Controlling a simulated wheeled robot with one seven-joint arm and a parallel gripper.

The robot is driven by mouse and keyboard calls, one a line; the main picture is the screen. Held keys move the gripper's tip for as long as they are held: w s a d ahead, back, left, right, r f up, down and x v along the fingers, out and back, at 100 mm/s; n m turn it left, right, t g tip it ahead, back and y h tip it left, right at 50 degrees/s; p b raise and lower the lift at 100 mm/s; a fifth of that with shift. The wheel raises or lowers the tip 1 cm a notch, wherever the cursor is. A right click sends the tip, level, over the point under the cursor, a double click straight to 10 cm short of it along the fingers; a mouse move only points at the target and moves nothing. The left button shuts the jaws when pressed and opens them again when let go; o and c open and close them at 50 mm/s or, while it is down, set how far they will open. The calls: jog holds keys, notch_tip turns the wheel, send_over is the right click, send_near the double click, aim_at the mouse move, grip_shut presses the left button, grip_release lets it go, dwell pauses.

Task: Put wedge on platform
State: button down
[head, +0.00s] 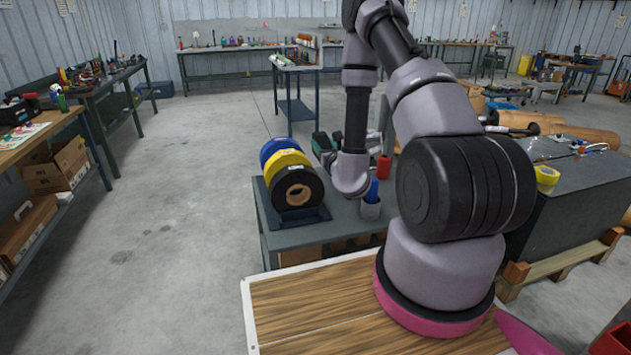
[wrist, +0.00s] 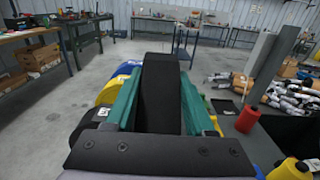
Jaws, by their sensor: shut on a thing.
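My gripper (wrist: 158,90) has two green fingers. They are shut on a black, flat-sided block, which looks like the wedge (wrist: 160,75); it stands upright between them. In the head view, part of my gripper shows as green pieces (head: 322,146) behind the tape rolls, above the grey table. The wedge cannot be made out there. No thing is clearly marked as the platform; the low grey table (head: 292,237) is under my gripper's area, and I cannot tell whether it is the platform.
Blue, yellow (head: 283,160) and black (head: 297,190) rolls stand in a rack on the grey table. A large dark box (head: 585,190) stands right. The floor at left is clear.

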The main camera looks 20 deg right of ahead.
jog(key=w+d+f, duration=0.4)
jog(key=f, duration=0.3)
jog(key=w+d+f, duration=0.3)
jog(key=w+f, duration=0.1)
jog(key=f, duration=0.3)
send_over(333, 202)
notch_tip(333, 202, down, 6)
jog(key=shift+s+r, duration=0.1)
jog(key=shift+r, duration=0.15)
jog(key=shift+f, duration=2.3)
jog(key=shift+f, duration=0.1)
jog(key=shift+c, duration=1.2)
grip_release()
